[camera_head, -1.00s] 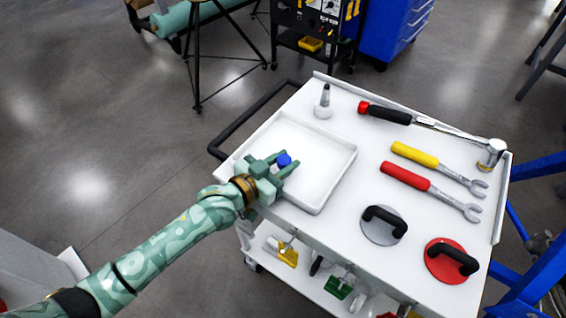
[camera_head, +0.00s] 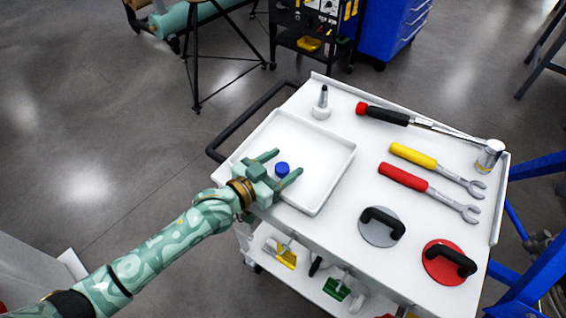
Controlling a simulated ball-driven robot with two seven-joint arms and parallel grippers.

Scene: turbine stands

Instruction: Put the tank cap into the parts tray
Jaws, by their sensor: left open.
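The tank cap, a small blue cylinder (camera_head: 282,169), is in the white parts tray (camera_head: 338,151) on the cart top, near the tray's front left side. My left gripper (camera_head: 284,167) is open, with one finger on either side of the cap and a visible gap to each. Whether the cap rests flat on the tray floor is hard to tell at this size. My right gripper does not show.
On the white cart top (camera_head: 341,236) are a small bottle (camera_head: 321,107), a ratchet (camera_head: 385,114), a yellow wrench (camera_head: 415,155), a red wrench (camera_head: 404,177), a grey suction lifter (camera_head: 376,236) and a red one (camera_head: 440,264). A black handle (camera_head: 240,123) runs along the cart's left edge.

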